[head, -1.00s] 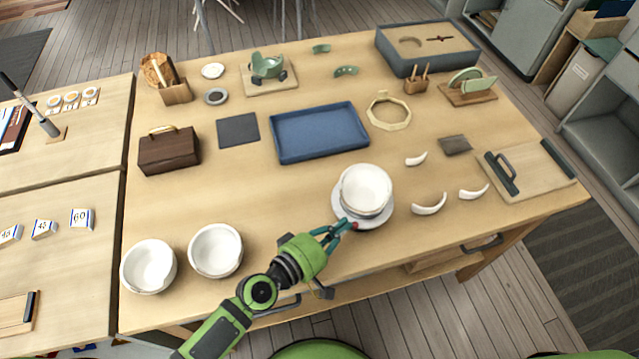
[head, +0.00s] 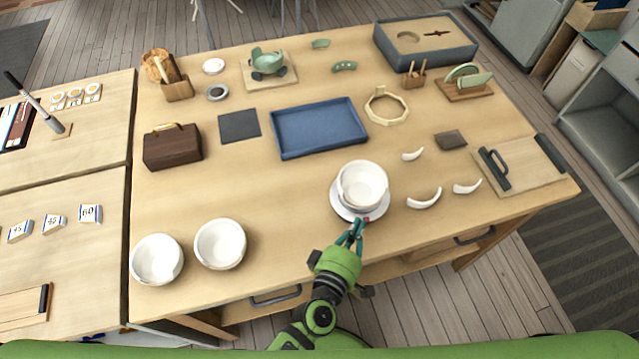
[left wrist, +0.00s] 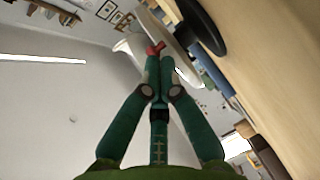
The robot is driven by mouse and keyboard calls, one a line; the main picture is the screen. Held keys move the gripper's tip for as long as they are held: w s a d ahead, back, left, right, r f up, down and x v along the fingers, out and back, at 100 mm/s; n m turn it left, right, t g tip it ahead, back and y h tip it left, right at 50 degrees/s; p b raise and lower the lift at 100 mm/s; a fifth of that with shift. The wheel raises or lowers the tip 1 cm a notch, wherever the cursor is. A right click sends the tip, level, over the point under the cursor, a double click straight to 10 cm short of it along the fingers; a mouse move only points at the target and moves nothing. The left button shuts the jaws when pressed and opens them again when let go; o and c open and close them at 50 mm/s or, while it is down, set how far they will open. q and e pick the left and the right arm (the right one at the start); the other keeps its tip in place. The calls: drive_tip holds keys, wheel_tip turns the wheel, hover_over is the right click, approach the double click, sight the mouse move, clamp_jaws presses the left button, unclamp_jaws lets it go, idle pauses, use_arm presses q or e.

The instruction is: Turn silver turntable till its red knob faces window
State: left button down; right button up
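The silver turntable (head: 340,210) is a round disc near the front edge of the table. A white bowl (head: 362,186) with a second rim showing stands on it. The red knob (head: 366,220) is on the turntable's front edge, slightly right of its middle. My left gripper (head: 361,224) reaches in from the front, with its fingertips at the knob. In the left wrist view, the fingers come together at the red knob (left wrist: 155,48) and look shut on it; the exact contact is small and hard to see. My right gripper is not in view. No window is visible in the head view.
Two white bowls (head: 157,259) (head: 220,244) stand at the front left. Curved white pieces (head: 425,199) lie to the turntable's right. A blue tray (head: 319,128) lies behind it. A board with a dark handle (head: 520,168) is at the right. The wood left of the turntable is clear.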

use_arm(q)
drive_tip(key=shift+d, duration=0.3)
drive_tip(key=shift+a+r, duration=0.1)
idle(0.5)
